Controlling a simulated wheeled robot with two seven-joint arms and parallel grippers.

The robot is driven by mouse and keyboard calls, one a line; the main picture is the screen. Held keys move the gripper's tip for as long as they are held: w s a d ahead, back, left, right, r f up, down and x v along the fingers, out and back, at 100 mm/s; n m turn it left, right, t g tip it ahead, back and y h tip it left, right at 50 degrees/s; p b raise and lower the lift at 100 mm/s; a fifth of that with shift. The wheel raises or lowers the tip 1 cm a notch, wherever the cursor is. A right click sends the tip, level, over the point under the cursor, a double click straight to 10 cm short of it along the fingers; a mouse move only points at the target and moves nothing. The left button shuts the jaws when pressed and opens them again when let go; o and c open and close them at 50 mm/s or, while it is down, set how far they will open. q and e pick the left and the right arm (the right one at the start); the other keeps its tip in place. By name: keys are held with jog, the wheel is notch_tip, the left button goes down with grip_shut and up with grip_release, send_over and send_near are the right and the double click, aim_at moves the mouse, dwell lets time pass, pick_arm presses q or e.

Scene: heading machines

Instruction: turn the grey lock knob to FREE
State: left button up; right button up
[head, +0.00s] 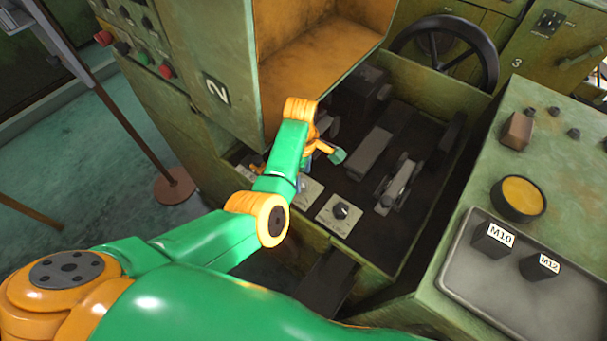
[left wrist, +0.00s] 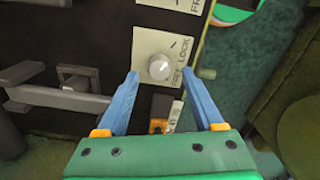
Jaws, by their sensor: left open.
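The grey lock knob (left wrist: 159,67) is round and sits on a pale plate (left wrist: 149,39) marked FREE and LOCK in the left wrist view. I cannot tell clearly which mark it points at. My left gripper (left wrist: 160,74) is open, with one blue finger on either side of the knob in the picture. I cannot tell whether the fingers touch it. In the head view my left gripper (head: 299,184) is mostly hidden behind its own wrist, over a pale plate (head: 311,190) whose knob is hidden. My right gripper is out of view.
A second plate with a dark knob (head: 341,210) lies just beside. Levers (head: 397,187) stand in the dark recess to the right. The green cabinet (head: 215,60) rises close behind my wrist. A handwheel (head: 445,50) is at the back. The console with M10 and M12 blocks (head: 493,239) stands at right.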

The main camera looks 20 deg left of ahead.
aim_at(302, 183)
pick_arm(q)
jog(key=shift+s+f, duration=0.2)
jog(key=shift+f, duration=0.45)
jog(key=shift+s+f, duration=0.15)
jog(key=shift+f, duration=0.45)
jog(key=shift+w+f, duration=0.2)
jog(key=shift+f, duration=0.15)
jog(key=shift+w+f, duration=0.15)
jog(key=shift+w, duration=0.15)
jog(key=shift+s, duration=0.2)
jog(key=c, duration=0.6)
grip_shut()
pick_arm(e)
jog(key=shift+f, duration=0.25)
